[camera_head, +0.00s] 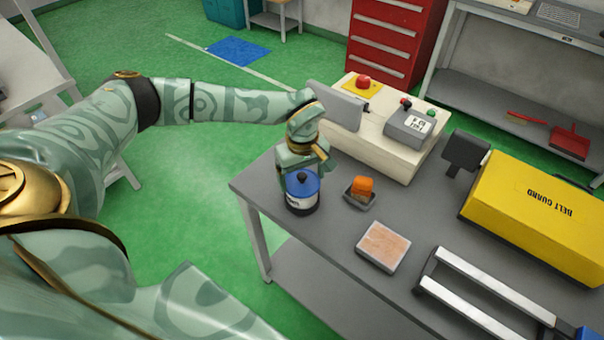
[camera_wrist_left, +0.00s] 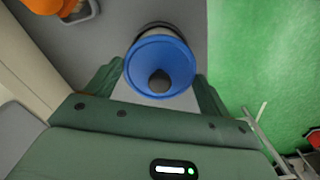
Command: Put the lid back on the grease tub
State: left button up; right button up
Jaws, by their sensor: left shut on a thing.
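The grease tub (camera_head: 302,203) is a dark round container with a white label, standing near the corner of the grey table. The blue lid (camera_head: 302,187) with a dark knob is at its top, and I cannot tell whether it is fully seated or slightly above the rim. My left gripper (camera_head: 302,172) is over the tub and shut on the lid. In the left wrist view the lid (camera_wrist_left: 171,56) lies between the two green fingers, with part of the tub (camera_wrist_left: 158,28) visible behind it. My right gripper is not in view.
An orange block in a small grey tray (camera_head: 359,199) stands right of the tub. A square tan-topped tray (camera_head: 383,248) is nearer me. A cream machine (camera_head: 395,148) stands behind, and a yellow belt guard (camera_head: 540,215) is at the right. The table's edge is close to the tub.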

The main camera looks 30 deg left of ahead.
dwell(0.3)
pick_arm(q)
jog(key=o, duration=0.9)
jog(key=shift+r, duration=0.1)
jog(key=shift+r+p, duration=3.15)
jog(key=shift+r, duration=0.3)
grip_shut()
